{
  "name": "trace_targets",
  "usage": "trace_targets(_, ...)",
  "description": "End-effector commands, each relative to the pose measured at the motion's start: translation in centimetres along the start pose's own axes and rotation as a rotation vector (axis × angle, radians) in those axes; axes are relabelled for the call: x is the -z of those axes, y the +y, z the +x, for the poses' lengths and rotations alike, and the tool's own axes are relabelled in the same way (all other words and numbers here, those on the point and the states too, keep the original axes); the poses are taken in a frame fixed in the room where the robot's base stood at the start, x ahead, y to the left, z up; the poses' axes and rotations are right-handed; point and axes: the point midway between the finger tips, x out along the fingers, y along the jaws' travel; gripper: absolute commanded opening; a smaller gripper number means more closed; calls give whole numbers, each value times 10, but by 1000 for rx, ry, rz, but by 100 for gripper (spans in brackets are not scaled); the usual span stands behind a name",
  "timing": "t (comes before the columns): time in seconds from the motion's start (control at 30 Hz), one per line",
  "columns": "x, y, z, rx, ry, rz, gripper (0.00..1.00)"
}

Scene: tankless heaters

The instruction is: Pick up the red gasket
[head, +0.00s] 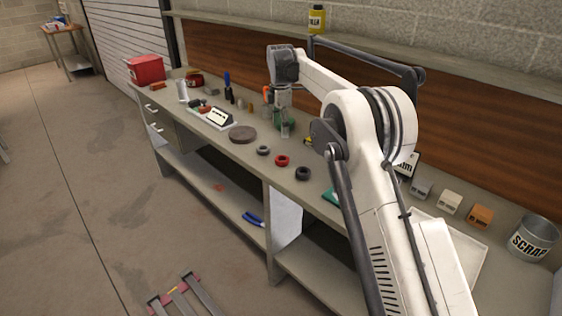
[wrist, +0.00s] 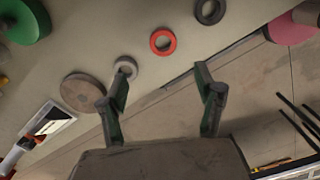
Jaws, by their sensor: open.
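The red gasket (head: 282,160) is a small ring lying flat on the workbench near its front edge. In the wrist view the red gasket (wrist: 163,41) lies beyond my fingertips, roughly in line with the gap between them. My gripper (head: 284,128) is above the bench, behind the gasket in the head view. In the wrist view my gripper (wrist: 162,72) has its two fingers spread wide with nothing between them. A grey ring (wrist: 125,66) shows by the left fingertip, and a black ring (wrist: 210,11) lies on the other side of the red gasket.
A brown disc (head: 242,134) lies left of the rings. A white tray (head: 212,117) with parts stands farther left. A red box (head: 147,69) is at the bench's far end. A scrap bucket (head: 533,238) and several small blocks stand at the right.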

Motion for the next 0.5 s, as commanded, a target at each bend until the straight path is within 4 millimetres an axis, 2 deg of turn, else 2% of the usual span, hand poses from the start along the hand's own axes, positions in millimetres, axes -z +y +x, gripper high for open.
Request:
trace_targets(0.3, 0, 0, 54, 0, 0, 1, 66)
trace_targets(0.5, -1, -1, 77, 0, 0, 1, 66)
